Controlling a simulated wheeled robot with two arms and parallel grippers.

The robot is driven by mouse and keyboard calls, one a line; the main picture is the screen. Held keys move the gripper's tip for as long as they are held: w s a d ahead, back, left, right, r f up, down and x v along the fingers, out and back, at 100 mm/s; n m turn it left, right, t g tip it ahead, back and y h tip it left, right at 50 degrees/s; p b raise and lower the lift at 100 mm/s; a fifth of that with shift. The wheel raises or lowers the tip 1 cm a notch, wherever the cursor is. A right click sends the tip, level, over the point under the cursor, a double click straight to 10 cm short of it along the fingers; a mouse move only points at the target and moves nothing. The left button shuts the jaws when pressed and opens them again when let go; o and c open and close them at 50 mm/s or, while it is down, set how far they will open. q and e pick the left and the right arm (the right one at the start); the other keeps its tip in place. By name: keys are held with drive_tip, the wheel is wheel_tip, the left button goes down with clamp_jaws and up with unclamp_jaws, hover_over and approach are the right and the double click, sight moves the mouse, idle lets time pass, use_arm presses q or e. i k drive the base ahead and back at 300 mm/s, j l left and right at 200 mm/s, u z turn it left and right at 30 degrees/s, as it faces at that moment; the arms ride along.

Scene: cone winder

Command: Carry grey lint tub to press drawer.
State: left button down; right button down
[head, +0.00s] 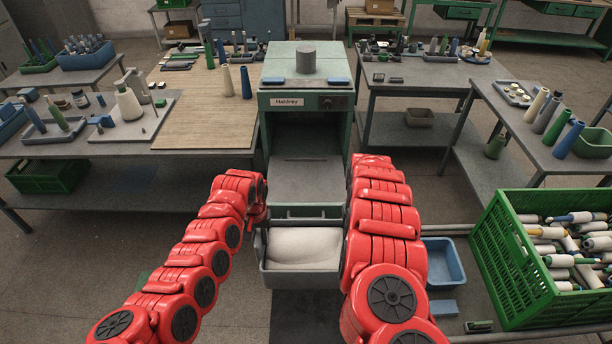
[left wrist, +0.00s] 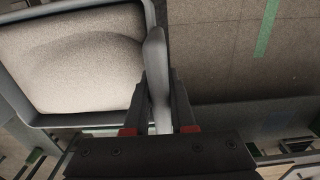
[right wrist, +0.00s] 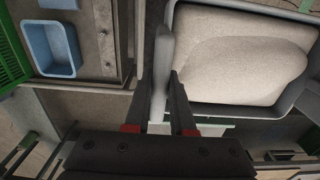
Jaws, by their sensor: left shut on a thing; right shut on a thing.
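The grey lint tub (head: 303,279), full of pale lint, hangs level between my two arms, in front of the green press (head: 307,100) labelled Haldrey. The press drawer (head: 307,211) shows as a front with a handle low on the press, just behind the tub; how far it is open I cannot tell. My left gripper (left wrist: 160,108) is shut on the tub's handle on one side. My right gripper (right wrist: 160,108) is shut on the handle on the other side. In the head view my arms hide most of both grippers.
A green crate (head: 510,262) of wound cones stands at the right, with a blue bin (head: 442,263) beside my right arm. Worktables with cones flank the press: a wooden-topped one (head: 203,110) at left and a grey one (head: 420,75) at right.

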sight(306, 178)
drive_tip(key=i, duration=1.45)
